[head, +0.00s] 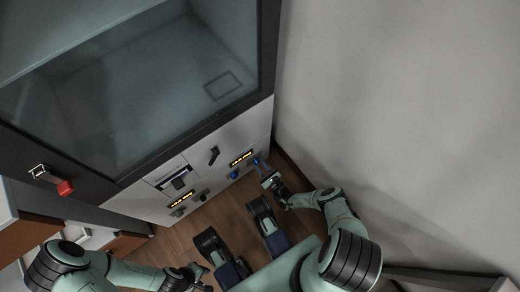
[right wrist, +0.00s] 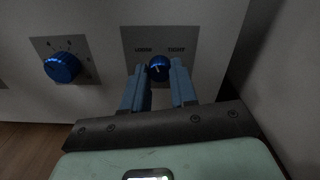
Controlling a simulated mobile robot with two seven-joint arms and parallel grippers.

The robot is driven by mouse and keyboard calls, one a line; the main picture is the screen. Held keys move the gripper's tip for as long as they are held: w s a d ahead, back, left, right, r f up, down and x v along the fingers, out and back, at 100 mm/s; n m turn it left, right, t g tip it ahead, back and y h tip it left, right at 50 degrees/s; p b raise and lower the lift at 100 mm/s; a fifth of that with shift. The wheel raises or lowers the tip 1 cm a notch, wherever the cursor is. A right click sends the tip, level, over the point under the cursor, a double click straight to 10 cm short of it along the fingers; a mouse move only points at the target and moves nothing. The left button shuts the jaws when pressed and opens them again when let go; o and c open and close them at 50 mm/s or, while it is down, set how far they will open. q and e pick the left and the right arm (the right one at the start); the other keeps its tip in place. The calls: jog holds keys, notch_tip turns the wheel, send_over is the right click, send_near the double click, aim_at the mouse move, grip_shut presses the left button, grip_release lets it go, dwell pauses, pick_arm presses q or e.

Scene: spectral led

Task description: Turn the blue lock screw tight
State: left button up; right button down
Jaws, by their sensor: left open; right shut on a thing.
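The blue lock screw (right wrist: 159,68) is a round blue knob on a dark plate marked "TIGHT" on the right; the left word is too blurred to read surely. A light pointer mark shows on its face. My right gripper (right wrist: 160,80) has its blue fingers on either side of the screw and is shut on it. In the head view the screw (head: 256,161) is small, low on the right end of the cabinet front, with my right gripper (head: 263,171) at it. My left gripper (head: 200,272) is open, low over the floor and away from the cabinet.
A second blue knob (right wrist: 62,67) with a dial plate sits left of the screw. The white cabinet front (head: 222,146) also carries a black handle (head: 214,155) and lit yellow displays (head: 241,158). A grey wall (head: 400,100) stands close on the right.

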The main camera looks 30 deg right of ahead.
jog(key=m, duration=1.4)
jog(key=shift+m, duration=0.3)
dwell(0.4)
jog(key=c, duration=0.9)
grip_release()
pick_arm(q)
jog(key=w, duration=0.1)
jog(key=w+r+p, duration=0.1)
jog(key=w+t, duration=0.1)
jog(key=shift+w+d+r+p, duration=0.1)
jog(key=shift+d+r+p, duration=0.15)
jog(key=shift+p, duration=0.1)
pick_arm(e)
jog(key=s, duration=0.9)
jog(key=s+d, duration=0.1)
jog(key=s, duration=0.3)
jog(key=shift+s, duration=0.2)
